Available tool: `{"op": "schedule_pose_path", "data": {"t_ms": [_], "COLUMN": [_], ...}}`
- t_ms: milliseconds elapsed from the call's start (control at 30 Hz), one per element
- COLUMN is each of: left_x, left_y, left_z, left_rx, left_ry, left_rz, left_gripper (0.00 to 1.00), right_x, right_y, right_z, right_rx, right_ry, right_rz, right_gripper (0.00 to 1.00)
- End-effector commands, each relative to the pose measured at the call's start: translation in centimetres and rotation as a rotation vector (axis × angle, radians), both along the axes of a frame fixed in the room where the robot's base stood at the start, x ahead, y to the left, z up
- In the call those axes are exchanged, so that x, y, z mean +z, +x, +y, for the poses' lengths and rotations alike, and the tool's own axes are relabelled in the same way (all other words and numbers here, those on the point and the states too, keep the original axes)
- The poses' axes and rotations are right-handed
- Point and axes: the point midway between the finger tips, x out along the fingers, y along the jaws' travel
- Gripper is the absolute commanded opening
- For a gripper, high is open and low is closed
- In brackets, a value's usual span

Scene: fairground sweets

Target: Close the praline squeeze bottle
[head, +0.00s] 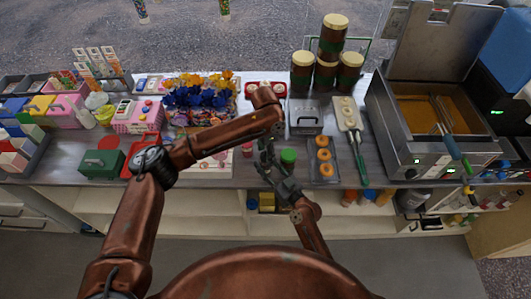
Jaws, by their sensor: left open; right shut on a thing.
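My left gripper (266,151) points down from the end of the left arm over the front middle of the counter and is open. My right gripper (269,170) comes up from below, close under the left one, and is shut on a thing. That thing is mostly hidden by the dark fingers; I take it to be the praline squeeze bottle, but its outline and cap cannot be made out. A round green-topped container (288,157) stands just right of the grippers. A small red-topped item (247,150) stands to their left.
Stacked jars (326,75) stand behind. Blue and yellow flowers (196,97), a red tray (128,165) and a green box (97,166) crowd the left.

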Motion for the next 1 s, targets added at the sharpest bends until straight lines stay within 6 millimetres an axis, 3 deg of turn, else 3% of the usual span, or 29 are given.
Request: {"op": "schedule_pose_path", "data": {"t_ms": [267,700,1000], "left_x": [1.3,9.8,12.0], "left_y": [0.1,0.1,0.0], "left_z": [-0.1,0.0,0.0], "left_rx": [-0.001,0.001,0.0], "left_ry": [-0.001,0.0,0.0], "left_rz": [-0.002,-0.002,0.0], "left_gripper": [0.5,0.5,0.5], "right_x": [0.0,0.0,0.0], "right_y": [0.0,0.0,0.0], "right_z": [0.0,0.0,0.0], "right_rx": [0.0,0.0,0.0], "right_ry": [0.0,0.0,0.0], "right_rz": [0.0,0.0,0.0], "right_gripper": [0.0,0.0,0.0]}}
